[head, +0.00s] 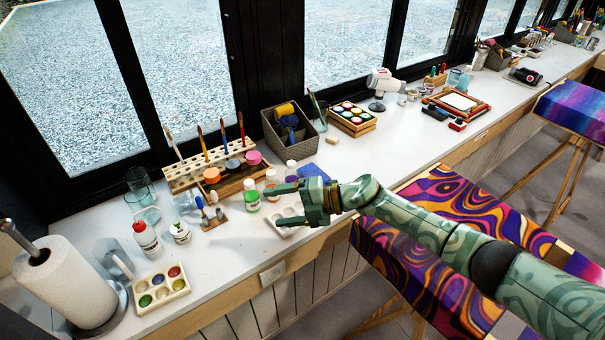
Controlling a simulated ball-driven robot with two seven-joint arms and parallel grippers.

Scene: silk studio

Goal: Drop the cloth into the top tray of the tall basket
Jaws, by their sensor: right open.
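My right gripper (277,205) reaches in from the right over the front part of the white counter. Its two fingers point left, are apart, and nothing shows between them. A flat blue item (312,171) lies just behind the gripper, partly hidden by it; I cannot tell whether it is the cloth. No tall basket with a top tray is recognisable. A low grey basket (303,144) stands at the back by the window with a yellow and a blue thing in it. My left gripper is not in view.
A paper towel roll (62,285), bottles and a paint palette (160,290) stand at the left. A brush rack (205,170) and small paint jars stand behind my gripper. A white palette (290,229) lies under it. Colourful fabric (440,215) on a frame stands below my right arm.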

